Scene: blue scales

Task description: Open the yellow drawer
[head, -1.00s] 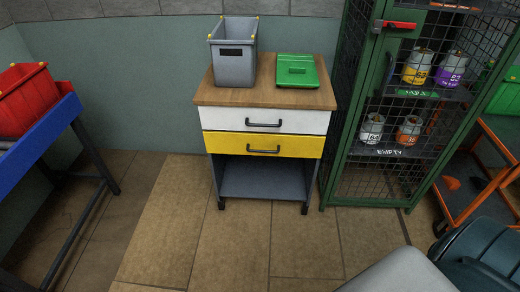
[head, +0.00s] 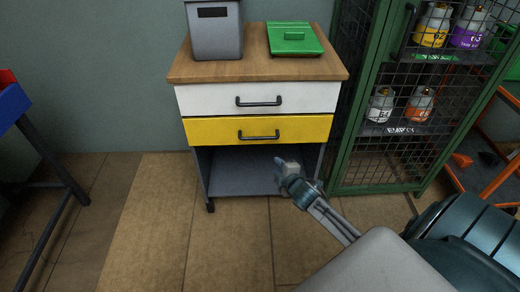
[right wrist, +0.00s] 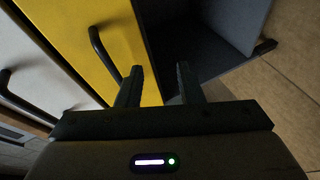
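The yellow drawer (head: 220,131) is shut in the cabinet, below a white drawer (head: 210,98). Its black bar handle (head: 259,136) runs level across its front. My right gripper (head: 281,163) is below and a little right of that handle, in front of the open lower shelf. In the right wrist view, the yellow drawer (right wrist: 70,32) and its handle (right wrist: 102,52) are at the left. The two fingers (right wrist: 158,85) of my right gripper are apart with nothing between them, and the handle lies outside them, near the left finger. My left gripper is not in view.
A green mesh cage (head: 375,165) with gas bottles stands close at the right. A blue-framed stand (head: 12,105) is at the far left. The floor in front is clear.

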